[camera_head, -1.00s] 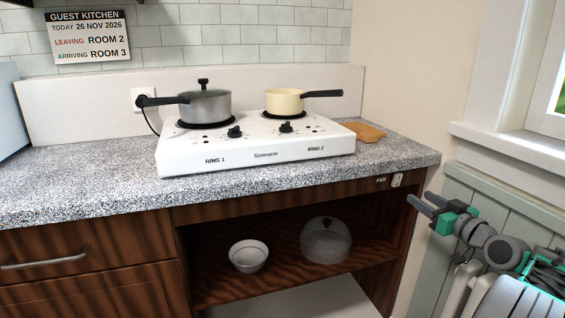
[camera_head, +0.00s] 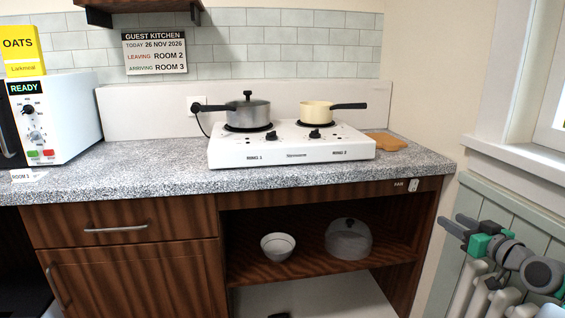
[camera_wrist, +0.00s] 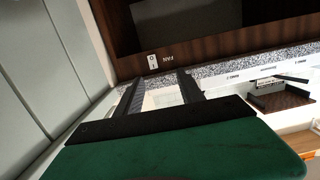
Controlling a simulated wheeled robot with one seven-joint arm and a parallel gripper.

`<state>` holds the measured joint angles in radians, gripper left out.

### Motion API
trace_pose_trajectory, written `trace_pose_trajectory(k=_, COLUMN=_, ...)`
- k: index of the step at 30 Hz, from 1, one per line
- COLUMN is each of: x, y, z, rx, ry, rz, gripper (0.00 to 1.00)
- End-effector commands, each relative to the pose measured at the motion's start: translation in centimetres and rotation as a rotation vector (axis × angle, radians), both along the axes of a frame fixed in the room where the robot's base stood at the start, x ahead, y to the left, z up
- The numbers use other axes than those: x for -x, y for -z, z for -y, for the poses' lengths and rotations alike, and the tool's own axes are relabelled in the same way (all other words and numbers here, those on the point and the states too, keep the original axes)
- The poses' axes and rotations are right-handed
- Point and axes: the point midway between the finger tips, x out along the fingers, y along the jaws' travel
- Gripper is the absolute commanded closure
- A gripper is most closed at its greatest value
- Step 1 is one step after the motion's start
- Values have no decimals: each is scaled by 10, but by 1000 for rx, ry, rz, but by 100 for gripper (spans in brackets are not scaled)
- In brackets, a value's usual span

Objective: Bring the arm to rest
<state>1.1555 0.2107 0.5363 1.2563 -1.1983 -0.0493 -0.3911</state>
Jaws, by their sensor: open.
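My gripper (camera_head: 455,226) is at the right of the head view, beside the right end of the counter and in front of the pale green wall panelling. Its two dark fingers point left and are apart, with nothing between them. In the wrist view my gripper (camera_wrist: 160,88) shows its two fingers spread and empty, with the cabinet edge and the fan switch (camera_wrist: 153,62) beyond them. The fan switch (camera_head: 413,185) also shows in the head view on the cabinet's front rail, left of the gripper. The gripper appears clear of the cabinet.
A white two-ring hob (camera_head: 290,155) stands on the speckled counter (camera_head: 130,175) with a grey lidded pan (camera_head: 248,112) and a cream pan (camera_head: 316,115). A microwave (camera_head: 70,120) is at left. A bowl (camera_head: 278,246) and glass dome (camera_head: 348,240) sit on the open shelf below.

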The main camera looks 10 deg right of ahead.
Motion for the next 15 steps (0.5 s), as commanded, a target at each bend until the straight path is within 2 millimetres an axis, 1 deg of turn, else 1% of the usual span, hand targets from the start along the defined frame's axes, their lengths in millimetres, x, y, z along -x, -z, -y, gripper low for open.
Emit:
trace_pose_trajectory(k=1, x=-7, y=-11, z=-12, rx=1, ry=-13, rz=-18, gripper=55)
trace_pose_trajectory(k=5, x=-21, y=-21, z=-41, rx=-4, ry=-35, rz=-84, gripper=55)
trace_pose_trajectory(k=8, x=-32, y=-31, z=-70, rx=-7, ry=-53, rz=-153, gripper=55)
trace_pose_trajectory(k=11, x=-40, y=-44, z=-108, rx=-11, ry=-73, rz=-243, gripper=55)
trace_pose_trajectory(k=14, x=-43, y=-60, z=-155, rx=-11, ry=-93, rz=-352, gripper=55)
trace_pose_trajectory(k=15, x=-40, y=-67, z=-178, rx=-12, ry=-101, rz=-404, gripper=55)
